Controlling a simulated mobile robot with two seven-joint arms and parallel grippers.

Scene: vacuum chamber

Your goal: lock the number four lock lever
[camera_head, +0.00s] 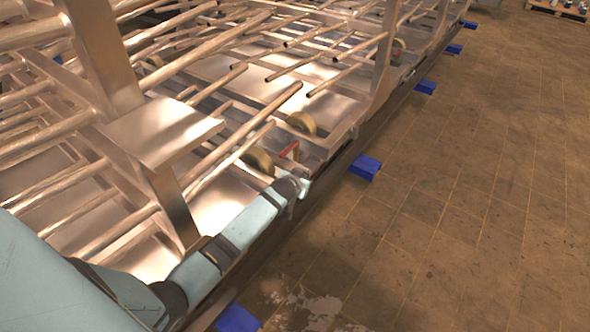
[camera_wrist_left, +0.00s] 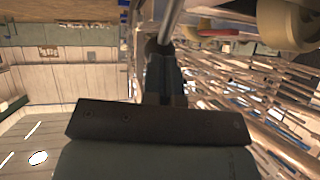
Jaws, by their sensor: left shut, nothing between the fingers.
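A small red part (camera_head: 290,150), which looks like a lock lever, stands at the edge of the metal frame beside a brass-coloured wheel (camera_head: 259,161). No number on it can be read. My left gripper (camera_head: 303,187) is at the frame's outer edge, just below the red part in the head view. In the left wrist view my gripper (camera_wrist_left: 164,52) is shut and empty, with its tips by a grey metal rod (camera_wrist_left: 172,20). A red part (camera_wrist_left: 217,32) with a pale yellow end is right of the tips there. Contact cannot be told. My right gripper is not in view.
The metal rack (camera_head: 165,128) with many long rods fills the left and top. Another brass-coloured wheel (camera_head: 301,123) sits further along the edge. Blue blocks (camera_head: 364,167) stand along the frame's base.

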